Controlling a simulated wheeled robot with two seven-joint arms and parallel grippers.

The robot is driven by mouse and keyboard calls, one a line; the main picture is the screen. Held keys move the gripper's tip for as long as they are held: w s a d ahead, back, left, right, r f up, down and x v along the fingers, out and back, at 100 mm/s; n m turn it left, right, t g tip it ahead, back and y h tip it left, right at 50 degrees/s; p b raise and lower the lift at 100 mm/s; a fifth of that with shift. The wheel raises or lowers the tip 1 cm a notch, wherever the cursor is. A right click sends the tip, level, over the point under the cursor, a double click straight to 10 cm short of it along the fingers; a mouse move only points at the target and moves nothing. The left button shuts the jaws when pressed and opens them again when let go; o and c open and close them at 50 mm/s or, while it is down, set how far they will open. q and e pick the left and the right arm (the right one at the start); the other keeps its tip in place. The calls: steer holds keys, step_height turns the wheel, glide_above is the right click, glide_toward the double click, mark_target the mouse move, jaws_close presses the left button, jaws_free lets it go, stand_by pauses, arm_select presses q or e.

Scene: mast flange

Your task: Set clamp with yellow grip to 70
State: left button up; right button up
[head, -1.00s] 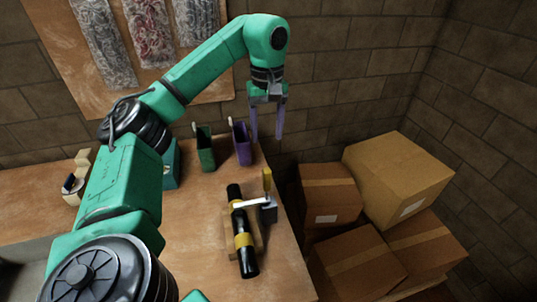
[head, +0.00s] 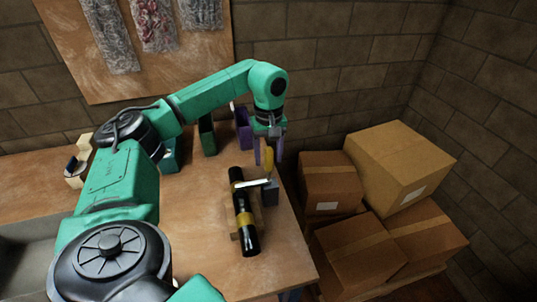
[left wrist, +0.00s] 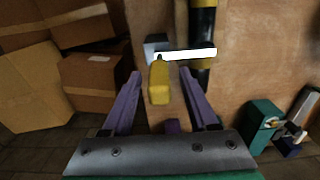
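The clamp with the yellow grip (head: 269,158) stands at the right edge of the wooden table, its pale arm (head: 253,184) reaching left over a black tube with yellow bands (head: 242,200). In the left wrist view the yellow grip (left wrist: 159,82) points toward me, between and beyond the fingertips. My left gripper (head: 268,160) is open, its purple fingers on either side of the grip; I cannot tell whether they touch it. It also shows in the left wrist view (left wrist: 160,78). No scale or number is readable. My right gripper is out of view.
Purple (head: 243,134) and green (head: 207,136) holders stand at the table's back. A tape dispenser (head: 77,165) is at the left. Several cardboard boxes (head: 398,165) are stacked right of the table. The table front (head: 190,235) is clear.

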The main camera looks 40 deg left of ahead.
arm_select(q)
jaws_close()
steer(key=shift+r, duration=0.1)
stand_by(1.2)
